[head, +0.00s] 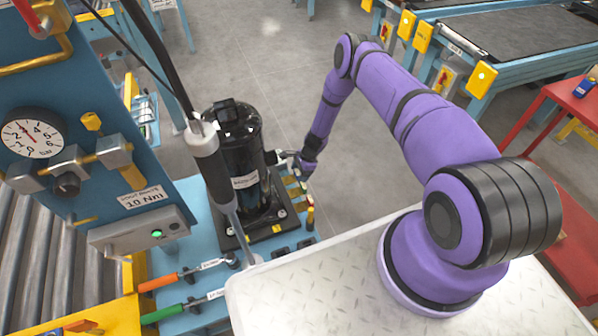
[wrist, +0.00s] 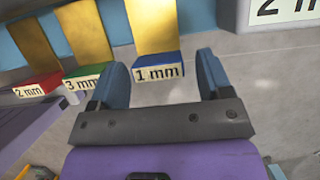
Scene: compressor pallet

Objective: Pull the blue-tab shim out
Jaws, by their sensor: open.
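The blue-tab shim (wrist: 158,66) shows in the wrist view as a yellow strip with a blue end marked "1 mm". My gripper (wrist: 162,75) is open, and its two blue-grey fingers stand to either side of the blue tab in the picture. I cannot tell whether either finger touches the tab. To the left are a green-tab shim marked "3 mm" (wrist: 84,72) and a red-tab shim marked "2 mm" (wrist: 38,85). In the head view my gripper (head: 290,163) is beside the black compressor (head: 240,165), too small to show the shim clearly.
The compressor stands on a blue pallet (head: 177,240). A black and grey tool (head: 208,160) hangs in front of it. Orange-handled (head: 160,282) and green-handled (head: 163,313) tools lie at the front. A blue gauge panel (head: 75,100) is at left. Open floor lies behind.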

